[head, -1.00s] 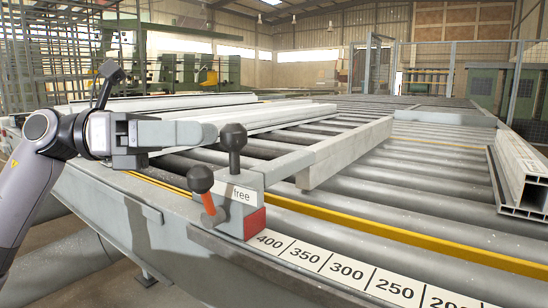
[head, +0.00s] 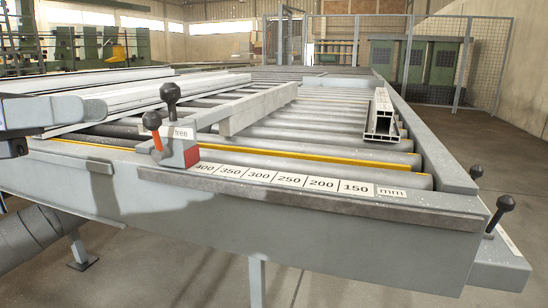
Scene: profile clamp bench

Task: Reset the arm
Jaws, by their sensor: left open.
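My left gripper (head: 28,113) is at the left edge of the head view, partly cut off by the frame. Its jaws point right and are open, with nothing seen between them. To its right, apart from it, stands the stop block (head: 182,143) with a "free" label, a black ball-knob lever and a red lever with a dark knob. The block sits at the front rail by the 400 end of the scale (head: 265,177). A grey stop bar (head: 258,110) runs back from it over the rollers. My right gripper is not in view.
Long white profiles (head: 160,95) lie on the rollers at the back left. A hollow white profile (head: 381,115) lies at the right by the side rail. Two black-knobbed levers (head: 505,204) stand at the right corner. A mesh fence (head: 480,60) stands behind.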

